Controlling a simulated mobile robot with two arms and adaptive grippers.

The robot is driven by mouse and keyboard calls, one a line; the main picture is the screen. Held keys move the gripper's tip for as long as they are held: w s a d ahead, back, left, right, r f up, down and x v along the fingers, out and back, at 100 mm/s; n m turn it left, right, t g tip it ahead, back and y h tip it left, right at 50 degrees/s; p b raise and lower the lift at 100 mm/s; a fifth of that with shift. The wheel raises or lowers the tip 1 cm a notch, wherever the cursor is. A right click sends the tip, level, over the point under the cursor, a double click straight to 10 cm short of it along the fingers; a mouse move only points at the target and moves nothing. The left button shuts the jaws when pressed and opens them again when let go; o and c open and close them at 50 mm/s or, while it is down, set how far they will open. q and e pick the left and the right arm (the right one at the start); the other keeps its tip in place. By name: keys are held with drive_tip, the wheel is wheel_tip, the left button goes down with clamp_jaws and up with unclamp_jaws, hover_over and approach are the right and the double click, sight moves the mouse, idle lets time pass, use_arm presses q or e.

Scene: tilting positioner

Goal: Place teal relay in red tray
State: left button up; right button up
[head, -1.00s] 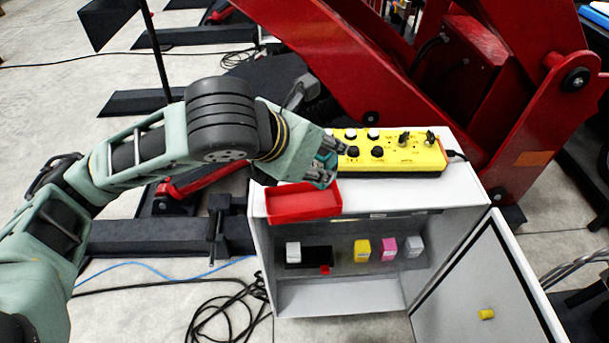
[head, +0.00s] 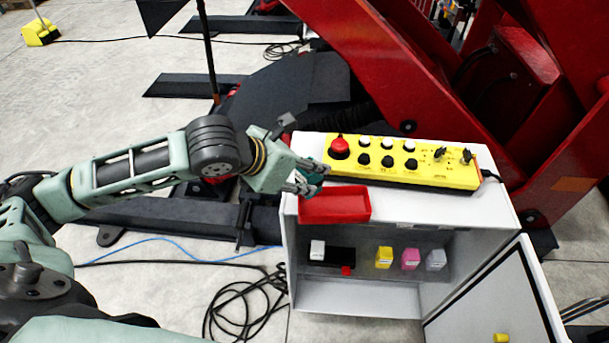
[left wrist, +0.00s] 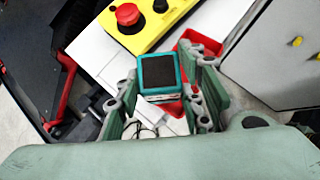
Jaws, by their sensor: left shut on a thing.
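The teal relay (left wrist: 158,73) is a small box with a dark face, held between the fingers of my left gripper (left wrist: 165,100) in the left wrist view. In the head view my left gripper (head: 308,178) is shut on the relay (head: 313,170), just above the back left corner of the red tray. The red tray (head: 336,206) is shallow and empty inside, on the front left of the white cabinet top. It also shows partly behind the relay in the left wrist view (left wrist: 205,45). My right gripper is not in view.
A yellow control box (head: 405,162) with a red button and knobs lies behind the tray. The open cabinet (head: 350,297) holds white, yellow, pink and grey relays (head: 410,258) on a shelf. Its door (head: 490,300) stands open at right. Cables lie on the floor.

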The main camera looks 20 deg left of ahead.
sight(301, 179)
use_arm(q)
wheel_tip(301, 179, down, 3)
drive_tip(key=shift+r, duration=0.15)
drive_tip(key=o, duration=1.2)
